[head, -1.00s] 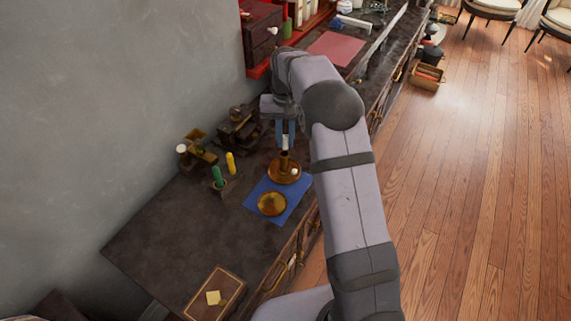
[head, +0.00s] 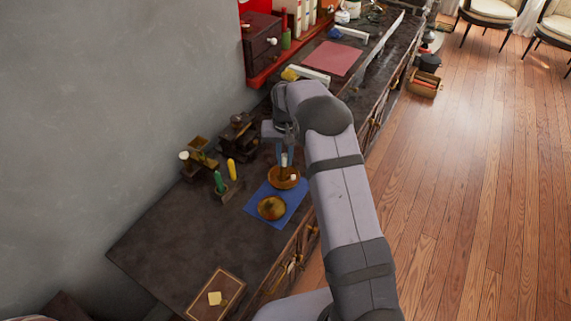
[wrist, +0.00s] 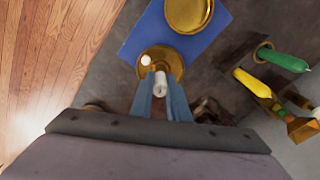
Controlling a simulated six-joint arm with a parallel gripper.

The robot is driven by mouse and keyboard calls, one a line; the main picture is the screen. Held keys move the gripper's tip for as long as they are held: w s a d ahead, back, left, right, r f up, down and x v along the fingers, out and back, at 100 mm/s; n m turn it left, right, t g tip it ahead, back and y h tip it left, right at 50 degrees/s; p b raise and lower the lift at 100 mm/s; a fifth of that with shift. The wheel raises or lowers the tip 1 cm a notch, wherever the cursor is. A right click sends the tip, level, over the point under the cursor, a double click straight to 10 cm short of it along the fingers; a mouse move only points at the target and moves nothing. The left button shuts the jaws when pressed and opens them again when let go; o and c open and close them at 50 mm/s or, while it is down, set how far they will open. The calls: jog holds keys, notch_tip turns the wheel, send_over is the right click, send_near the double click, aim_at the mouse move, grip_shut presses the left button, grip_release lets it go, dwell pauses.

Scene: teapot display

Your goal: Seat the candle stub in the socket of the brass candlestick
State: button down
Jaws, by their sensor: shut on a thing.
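The brass candlestick (head: 284,182) stands on a blue cloth, its round dish and upright socket under my gripper. It also shows in the wrist view (wrist: 175,64), with a small white spot on its dish. My gripper (head: 284,155) points down over it, blue fingers shut on the white candle stub (head: 284,160). In the wrist view, the stub (wrist: 161,84) is upright between the fingertips (wrist: 161,92), over the middle of the dish. The stub's lower end appears at the socket's top; how far it is inside cannot be told.
A second round brass piece (head: 271,208) lies on the blue cloth (head: 252,203) in front of the candlestick. A framed panel (head: 214,297) lies nearer on the dark counter, whose front left is clear.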

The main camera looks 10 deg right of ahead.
aim_at(285, 154)
jog(key=f, duration=0.1)
jog(key=s+f, duration=0.1)
jog(key=f, duration=0.1)
jog(key=shift+s+f, duration=0.2)
jog(key=shift+s, duration=0.1)
jog(key=c, duration=1.7)
grip_release()
jog(key=shift+w+r+b, duration=0.25)
jog(key=shift+r+b, duration=0.2)
jog(key=shift+r, duration=0.05)
jog(key=shift+g, duration=0.3)
jog(key=r, duration=0.3)
jog(key=r+b, duration=0.1)
jog(key=r, duration=0.2)
jog(key=w+r, duration=0.1)
jog(key=r, duration=0.2)
jog(key=shift+w+r, duration=0.1)
jog(key=shift+o, duration=0.6)
jog(key=shift+r, duration=0.7)
